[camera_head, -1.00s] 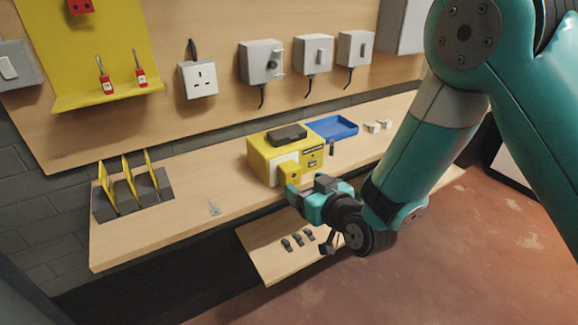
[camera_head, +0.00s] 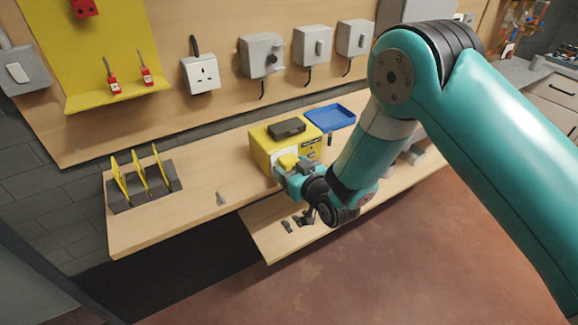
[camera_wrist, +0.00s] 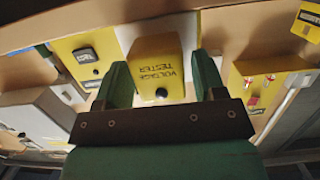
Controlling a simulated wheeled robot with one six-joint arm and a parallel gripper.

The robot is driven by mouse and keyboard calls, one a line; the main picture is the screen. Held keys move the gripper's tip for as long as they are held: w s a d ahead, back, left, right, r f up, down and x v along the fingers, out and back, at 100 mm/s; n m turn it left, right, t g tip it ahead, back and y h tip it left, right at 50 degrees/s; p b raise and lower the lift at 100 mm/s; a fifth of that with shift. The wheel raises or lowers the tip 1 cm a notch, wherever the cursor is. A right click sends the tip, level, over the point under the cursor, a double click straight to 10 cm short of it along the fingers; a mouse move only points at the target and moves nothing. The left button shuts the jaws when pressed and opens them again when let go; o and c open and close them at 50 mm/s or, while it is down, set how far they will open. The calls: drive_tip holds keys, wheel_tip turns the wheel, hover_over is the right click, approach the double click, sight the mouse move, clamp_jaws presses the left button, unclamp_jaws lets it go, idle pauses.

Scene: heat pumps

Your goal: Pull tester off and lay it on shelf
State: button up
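The yellow voltage tester (camera_head: 288,161) sits at the front of a yellow box (camera_head: 262,150) on the bench. In the wrist view the tester (camera_wrist: 158,66) shows its lettering upside down, with a black round spot near its lower edge. My gripper (camera_head: 285,172) is at the tester. In the wrist view its green fingers (camera_wrist: 162,72) stand open on either side of the tester, with a small gap at the right finger. Whether the left finger touches it is unclear. The lower wooden shelf (camera_head: 266,242) juts out below the bench, with small black items on it, partly hidden by my arm.
A dark item (camera_head: 287,128) lies on top of the box. A blue tray (camera_head: 331,117) lies behind it to the right. A black rack with yellow plates (camera_head: 143,183) stands at the bench's left, and a small metal piece (camera_head: 220,199) lies nearer. Bench between them is clear.

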drive_tip(key=c, duration=0.8)
drive_tip(key=shift+o, duration=0.2)
drive_tip(key=f+b+v, duration=0.1)
drive_tip(key=b+v, duration=0.5)
drive_tip(key=b, duration=0.3)
drive_tip(key=shift+s+d, duration=0.3)
drive_tip(key=shift+s, duration=0.15)
